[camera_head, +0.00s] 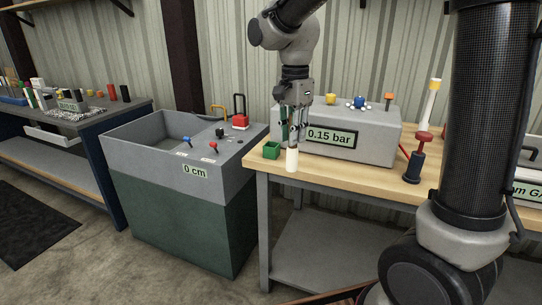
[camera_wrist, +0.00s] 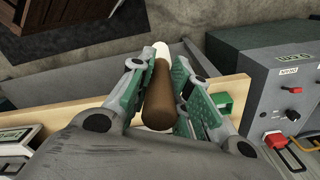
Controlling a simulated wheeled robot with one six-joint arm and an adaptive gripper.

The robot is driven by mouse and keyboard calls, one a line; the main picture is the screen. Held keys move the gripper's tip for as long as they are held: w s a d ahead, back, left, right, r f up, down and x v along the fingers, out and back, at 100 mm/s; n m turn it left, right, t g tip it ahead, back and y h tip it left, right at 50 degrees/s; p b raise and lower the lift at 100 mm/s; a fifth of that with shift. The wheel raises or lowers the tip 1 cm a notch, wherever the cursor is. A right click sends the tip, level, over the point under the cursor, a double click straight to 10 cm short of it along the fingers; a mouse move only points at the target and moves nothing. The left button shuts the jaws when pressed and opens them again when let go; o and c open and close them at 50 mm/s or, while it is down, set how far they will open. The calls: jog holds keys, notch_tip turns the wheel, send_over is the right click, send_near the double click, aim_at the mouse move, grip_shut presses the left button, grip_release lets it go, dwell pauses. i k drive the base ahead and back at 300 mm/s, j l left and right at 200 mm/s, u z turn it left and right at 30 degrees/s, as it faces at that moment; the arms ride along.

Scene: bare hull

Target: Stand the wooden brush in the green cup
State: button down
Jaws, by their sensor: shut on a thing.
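My gripper (camera_head: 294,136) is shut on the wooden brush. The brush's white end (camera_head: 292,160) points down below the fingers, roughly upright, over the front left part of the bench. In the wrist view its brown handle (camera_wrist: 159,98) lies between the green finger pads of my gripper (camera_wrist: 162,84), with the white end (camera_wrist: 162,49) beyond. I cannot tell whether the white end touches the bench. The small square green cup (camera_head: 271,150) stands on the bench just left of the brush, apart from it. The cup also shows in the wrist view (camera_wrist: 222,101), right of the fingers.
The wooden bench (camera_head: 350,176) carries a grey box (camera_head: 372,140) labelled 0.15 bar close behind my gripper. A dark post with a red top (camera_head: 416,160) stands to the right. A grey sink unit (camera_head: 180,168) adjoins the bench at left. The bench front is mostly clear.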

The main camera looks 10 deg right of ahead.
aim_at(272, 156)
jog(key=i, duration=0.9)
